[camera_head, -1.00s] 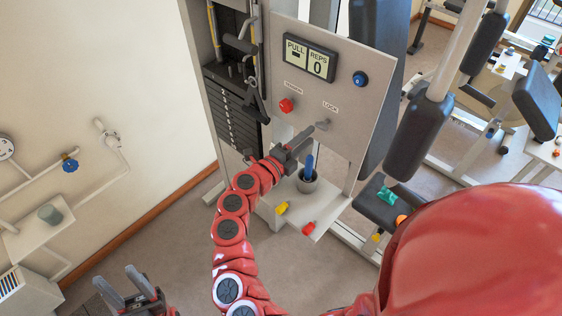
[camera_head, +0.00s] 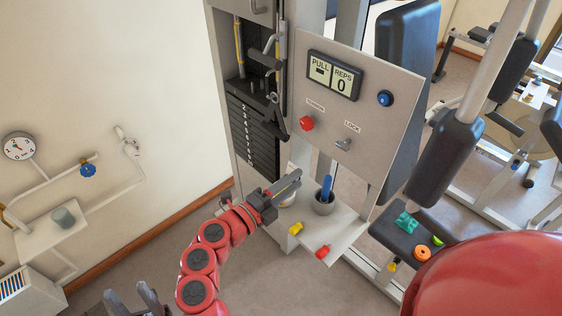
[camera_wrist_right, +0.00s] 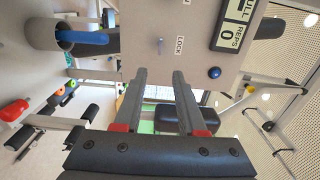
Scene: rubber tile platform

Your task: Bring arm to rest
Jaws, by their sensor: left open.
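The panel (camera_head: 318,100) carries a display (camera_head: 333,75), a red knob (camera_head: 306,123) and a blue knob (camera_head: 385,98). Yellow (camera_head: 295,228) and red (camera_head: 322,252) items lie on the shelf. Pipes with a blue valve (camera_head: 87,170) run along the left wall. Open floor lies between.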

